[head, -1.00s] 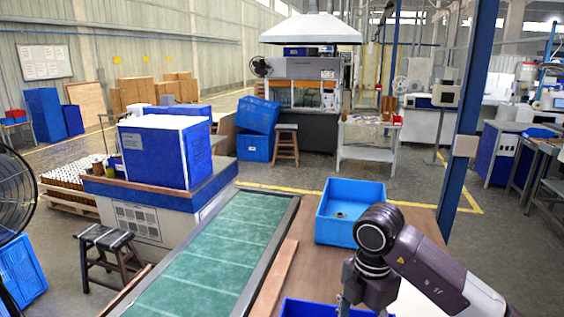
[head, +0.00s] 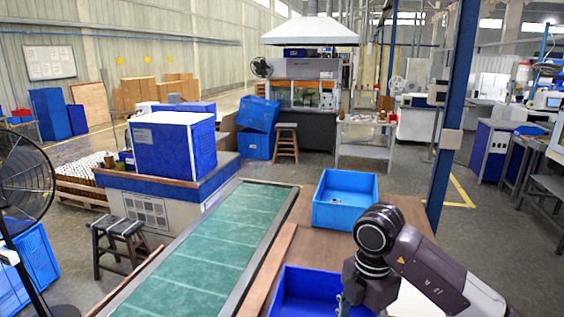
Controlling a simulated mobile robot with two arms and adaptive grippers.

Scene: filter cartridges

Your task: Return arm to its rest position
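My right arm (head: 420,262) comes in from the lower right of the head view. Its dark wrist hangs over the right edge of a dark blue bin. The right gripper is mostly hidden below the wrist, with only a small metallic part at the picture's lower edge, so its fingers cannot be judged. My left arm and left gripper do not show. The dark blue bin (head: 290,292) stands on the brown table (head: 402,208) and looks empty where I can see inside. A light blue bin (head: 345,216) stands behind it with a small dark item (head: 347,199) inside.
A green conveyor (head: 215,240) runs along the table's left side. A blue post (head: 455,120) rises at the table's right. A stool (head: 118,235) and a fan (head: 20,185) stand at the left. The table surface between post and light blue bin is clear.

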